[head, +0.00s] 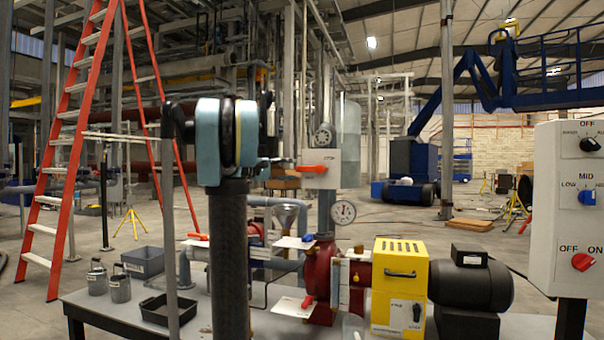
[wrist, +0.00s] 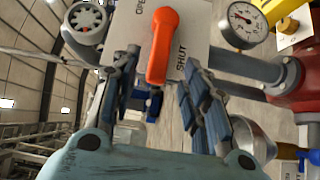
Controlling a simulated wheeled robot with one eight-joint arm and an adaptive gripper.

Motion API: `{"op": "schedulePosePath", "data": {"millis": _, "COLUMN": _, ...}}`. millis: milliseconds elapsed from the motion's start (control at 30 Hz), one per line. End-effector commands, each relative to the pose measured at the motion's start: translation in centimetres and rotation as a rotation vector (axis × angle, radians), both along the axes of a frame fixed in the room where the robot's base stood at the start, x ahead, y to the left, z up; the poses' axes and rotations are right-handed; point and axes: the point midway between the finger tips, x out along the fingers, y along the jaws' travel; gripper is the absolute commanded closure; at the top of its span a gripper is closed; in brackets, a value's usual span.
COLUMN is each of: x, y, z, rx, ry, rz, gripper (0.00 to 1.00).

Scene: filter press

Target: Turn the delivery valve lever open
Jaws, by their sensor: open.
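The orange-red delivery valve lever (head: 313,168) lies level across a white plate (head: 328,155) in the head view, above the bench. In the wrist view the lever (wrist: 161,45) runs down from the plate's top edge, its free end beside the word SHUT; part of the word OPEN shows at upper left. My gripper (head: 288,162) is just left of the plate in the head view. In the wrist view my gripper (wrist: 156,78) is open, its dark fingers on either side of the lever's free end. No contact is visible; the depth gap is hard to tell.
A control box (head: 570,205) stands at far right, an orange ladder (head: 80,120) at left.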

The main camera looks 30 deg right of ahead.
Motion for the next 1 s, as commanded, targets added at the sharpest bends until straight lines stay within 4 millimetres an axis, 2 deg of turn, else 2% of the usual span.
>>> {"op": "schedulePosePath", "data": {"millis": 200, "x": -0.4, "y": -3.7, "z": 0.0, "rx": 0.0, "ry": 0.0, "rz": -0.004, "gripper": 0.58}}
{"op": "schedulePosePath", "data": {"millis": 400, "x": -0.5, "y": -5.9, "z": 0.0, "rx": 0.0, "ry": 0.0, "rz": -0.001, "gripper": 0.58}}
{"op": "schedulePosePath", "data": {"millis": 600, "x": -0.6, "y": -6.9, "z": 0.0, "rx": 0.0, "ry": 0.0, "rz": -0.001, "gripper": 0.58}}
{"op": "schedulePosePath", "data": {"millis": 867, "x": -0.6, "y": -7.0, "z": 0.0, "rx": 0.0, "ry": 0.0, "rz": 0.0, "gripper": 0.58}}
{"op": "schedulePosePath", "data": {"millis": 1000, "x": -0.6, "y": -6.9, "z": 0.0, "rx": 0.0, "ry": 0.0, "rz": 0.0, "gripper": 0.88}}
